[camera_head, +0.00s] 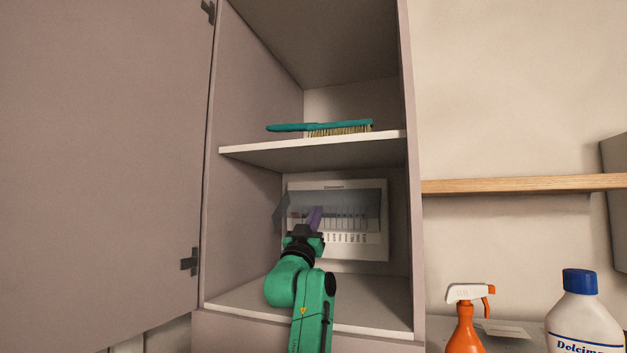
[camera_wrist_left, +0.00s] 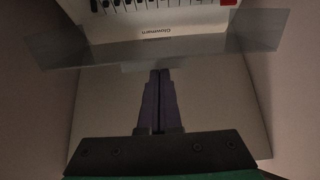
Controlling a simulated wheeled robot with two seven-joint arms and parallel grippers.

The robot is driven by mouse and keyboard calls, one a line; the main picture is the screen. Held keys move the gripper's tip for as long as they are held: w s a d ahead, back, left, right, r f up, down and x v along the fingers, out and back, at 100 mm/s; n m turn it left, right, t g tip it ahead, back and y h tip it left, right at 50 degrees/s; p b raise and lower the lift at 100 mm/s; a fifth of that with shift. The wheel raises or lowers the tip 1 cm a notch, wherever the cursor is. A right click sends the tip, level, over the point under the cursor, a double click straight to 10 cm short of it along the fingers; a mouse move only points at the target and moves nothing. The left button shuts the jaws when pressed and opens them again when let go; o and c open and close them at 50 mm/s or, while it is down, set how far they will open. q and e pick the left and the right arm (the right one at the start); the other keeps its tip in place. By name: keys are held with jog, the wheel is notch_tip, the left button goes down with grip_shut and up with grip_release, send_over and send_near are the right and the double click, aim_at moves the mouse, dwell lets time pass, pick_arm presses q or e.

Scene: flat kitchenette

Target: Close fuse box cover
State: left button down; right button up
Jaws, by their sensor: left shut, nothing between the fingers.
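The white fuse box (camera_head: 373,246) is mounted on the back wall of the cabinet's lower compartment. Its smoky see-through cover (camera_head: 281,207) stands open, sticking out from the upper part of the box above the row of switches. The cover also shows in the left wrist view (camera_wrist_left: 230,42) as a grey translucent strip across the box, which appears upside down there. My left gripper (camera_head: 315,214) is in front of the left part of the box, its purple fingers shut and empty. In the left wrist view the fingertips (camera_wrist_left: 160,74) appear close to the cover; contact cannot be told.
A shelf (camera_head: 260,154) above the box holds a teal brush (camera_head: 290,127). The cabinet door (camera_head: 100,170) stands open at the left. An orange spray bottle (camera_head: 465,330) and a white bottle with blue cap (camera_head: 580,320) stand at the lower right. The cabinet walls bound the compartment.

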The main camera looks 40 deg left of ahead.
pick_arm(q)
jog(key=shift+w+f, duration=0.25)
jog(key=shift+f, duration=0.25)
pick_arm(e)
jog(key=shift+w+f, duration=0.2)
jog(key=shift+w, duration=0.15)
pick_arm(q)
jog(key=shift+w, duration=0.1)
